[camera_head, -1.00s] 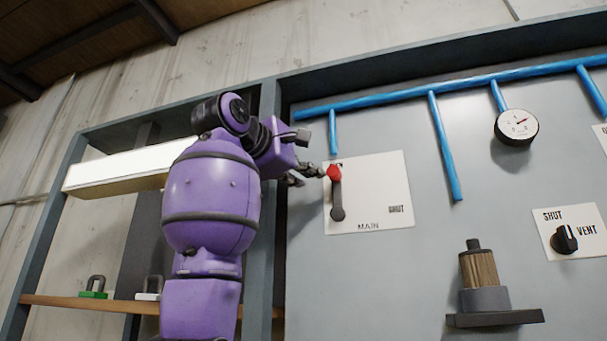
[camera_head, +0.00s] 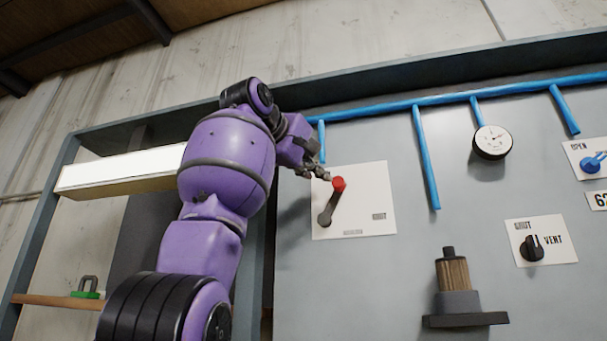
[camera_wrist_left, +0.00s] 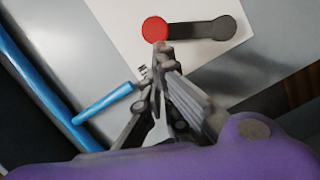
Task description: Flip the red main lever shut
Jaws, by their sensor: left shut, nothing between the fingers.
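The main lever has a dark grey arm and a red knob (camera_head: 339,184). It is mounted on a white plate (camera_head: 372,204) on the grey panel. Its knob points up and slightly right from the pivot at lower left; the SHUT label is at the plate's right. My left gripper (camera_head: 322,172) is shut and empty, at the upper left of the knob. In the left wrist view the fingertips (camera_wrist_left: 162,50) are right at the knob's edge (camera_wrist_left: 155,29); whether they touch it I cannot tell. My right gripper is out of view.
Blue pipes (camera_head: 425,155) run along the panel's top and down right of the plate. A gauge (camera_head: 492,142), a black vent knob (camera_head: 532,248) and a brown-and-grey fitting on a dark ledge (camera_head: 465,321) are further right.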

